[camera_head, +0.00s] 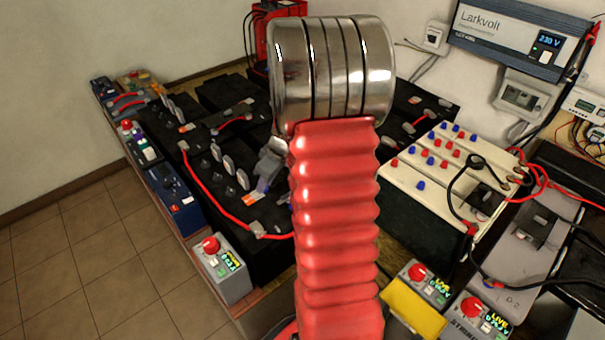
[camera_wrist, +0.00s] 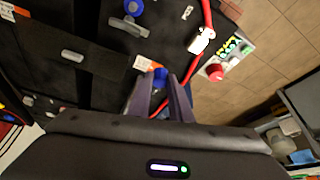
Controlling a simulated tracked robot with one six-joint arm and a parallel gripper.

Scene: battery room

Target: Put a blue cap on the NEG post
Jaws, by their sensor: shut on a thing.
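My gripper (camera_wrist: 160,93) is shut on a blue cap (camera_wrist: 160,76), which shows between the fingertips in the wrist view. The cap is over a black battery block, close to an orange-and-white label (camera_wrist: 143,62); I cannot tell whether it touches a post. In the head view my gripper (camera_head: 268,170) is partly hidden behind my red arm, and the held cap cannot be made out. No NEG marking is readable, so I cannot say which post is NEG.
A cream-topped box (camera_head: 405,176) bears several red and blue caps at right. A red cable (camera_head: 208,193) runs along the black batteries (camera_head: 262,213). A grey box with a red button (camera_head: 219,266) stands at their front edge. Tiled floor is clear at left.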

